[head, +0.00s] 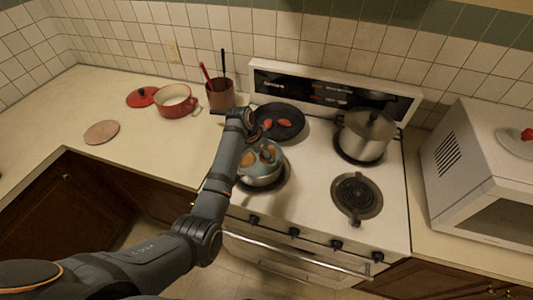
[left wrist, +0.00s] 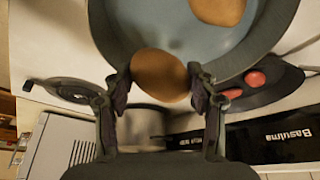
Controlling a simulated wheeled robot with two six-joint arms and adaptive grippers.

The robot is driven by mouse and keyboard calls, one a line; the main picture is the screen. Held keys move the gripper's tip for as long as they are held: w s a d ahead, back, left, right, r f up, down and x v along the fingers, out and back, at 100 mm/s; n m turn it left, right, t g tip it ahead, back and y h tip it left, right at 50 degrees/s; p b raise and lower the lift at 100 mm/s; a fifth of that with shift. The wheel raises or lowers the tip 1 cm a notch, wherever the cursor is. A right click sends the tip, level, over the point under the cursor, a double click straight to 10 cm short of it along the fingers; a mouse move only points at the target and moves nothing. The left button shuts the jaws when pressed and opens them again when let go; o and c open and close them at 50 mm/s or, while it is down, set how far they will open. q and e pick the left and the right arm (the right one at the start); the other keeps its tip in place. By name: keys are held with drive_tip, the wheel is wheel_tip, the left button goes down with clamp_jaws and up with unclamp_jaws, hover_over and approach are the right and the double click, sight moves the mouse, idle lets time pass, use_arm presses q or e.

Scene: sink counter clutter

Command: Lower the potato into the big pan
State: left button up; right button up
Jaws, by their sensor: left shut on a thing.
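The big pan (head: 262,177), silver outside with a blue-grey inside, sits on the front left burner; its inside also fills the top of the left wrist view (left wrist: 165,28). One brown potato (left wrist: 218,9) lies in it. My left gripper (head: 267,155) is at the pan, and its fingers (left wrist: 158,88) are shut on another brown potato (left wrist: 158,72) in the left wrist view. That potato overlaps the pan's near wall in the picture; whether it touches the pan is unclear. My gripper partly hides the pan's inside in the head view. My right gripper is out of view.
A dark frying pan (head: 289,132) with red items stands behind. A lidded pot (head: 366,138) is at the back right, beside a bare burner (head: 356,195). A utensil holder (head: 221,96), red pot (head: 177,107) and microwave (head: 470,165) stand on the counters.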

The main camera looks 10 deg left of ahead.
use_arm(q)
drive_tip(key=shift+f+b, duration=1.4)
drive_tip(key=shift+f, duration=1.4)
idle(1.2)
idle(0.3)
drive_tip(key=o, duration=1.3)
drive_tip(key=shift+o, duration=0.2)
drive_tip(key=shift+r, duration=0.3)
drive_tip(key=v, duration=1.1)
drive_tip(key=shift+a+r, duration=0.15)
drive_tip(key=shift+s, duration=0.15)
